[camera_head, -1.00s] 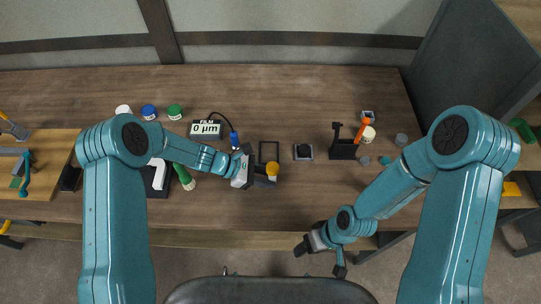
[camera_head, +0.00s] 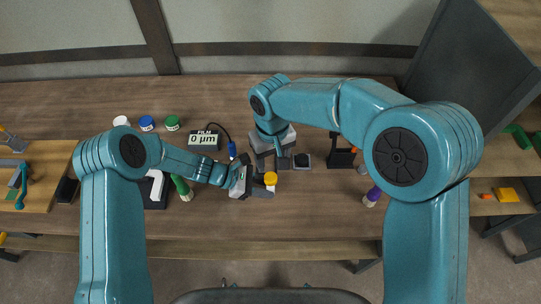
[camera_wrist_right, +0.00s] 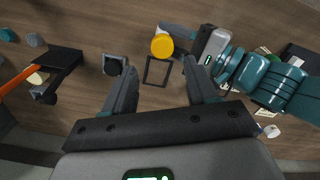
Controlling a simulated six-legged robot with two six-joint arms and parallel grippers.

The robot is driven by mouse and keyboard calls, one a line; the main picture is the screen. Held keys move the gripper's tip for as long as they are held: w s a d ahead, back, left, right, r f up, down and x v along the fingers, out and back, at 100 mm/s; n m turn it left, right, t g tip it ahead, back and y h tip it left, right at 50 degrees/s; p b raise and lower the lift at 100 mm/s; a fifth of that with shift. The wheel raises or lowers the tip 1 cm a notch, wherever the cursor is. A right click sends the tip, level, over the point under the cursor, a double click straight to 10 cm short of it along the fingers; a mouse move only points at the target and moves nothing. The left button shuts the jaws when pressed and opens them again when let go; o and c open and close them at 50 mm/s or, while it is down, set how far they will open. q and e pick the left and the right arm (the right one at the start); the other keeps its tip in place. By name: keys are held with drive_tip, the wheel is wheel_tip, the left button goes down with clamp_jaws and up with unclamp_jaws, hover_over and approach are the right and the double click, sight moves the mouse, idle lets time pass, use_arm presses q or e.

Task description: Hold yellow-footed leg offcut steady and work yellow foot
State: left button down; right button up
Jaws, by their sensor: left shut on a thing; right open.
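The yellow foot (camera_head: 270,178) faces up on the leg offcut (camera_head: 270,188), whose pale body barely shows below it. My left gripper (camera_head: 257,187) is shut on the offcut from the left, just above the bench. In the right wrist view the yellow foot (camera_wrist_right: 162,46) lies ahead of my right gripper (camera_wrist_right: 157,70), between the lines of its fingers. My right gripper also shows in the head view (camera_head: 283,160), just behind the foot. It is open, empty and apart from the foot. My left gripper (camera_wrist_right: 188,42) partly hides the offcut.
A black square frame (camera_wrist_right: 157,72) lies on the bench beside the foot. A small block with a dark top (camera_head: 302,161) and a black holder (camera_head: 341,157) stand to the right. A film gauge (camera_head: 203,140) and several lidded jars stand left. The front right bench is mostly clear.

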sight(270, 177)
drive_tip(key=shift+a+r, duration=0.1)
drive_tip(key=shift+a, duration=0.1)
wheel_tip(270, 177, down, 9)
drive_tip(key=shift+r, duration=0.1)
drive_tip(key=shift+c, duration=0.3)
drive_tip(key=shift+w, duration=0.1)
drive_tip(key=c, duration=0.9)
drive_tip(key=shift+o, duration=0.2)
drive_tip(key=n, duration=0.5)
drive_tip(key=shift+r+n, duration=0.1)
drive_tip(key=shift+n, duration=0.2)
drive_tip(key=n, duration=0.5)
drive_tip(key=shift+a+n, duration=0.1)
drive_tip(key=shift+n, duration=0.2)
drive_tip(key=n, duration=0.9)
drive_tip(key=o, duration=0.9)
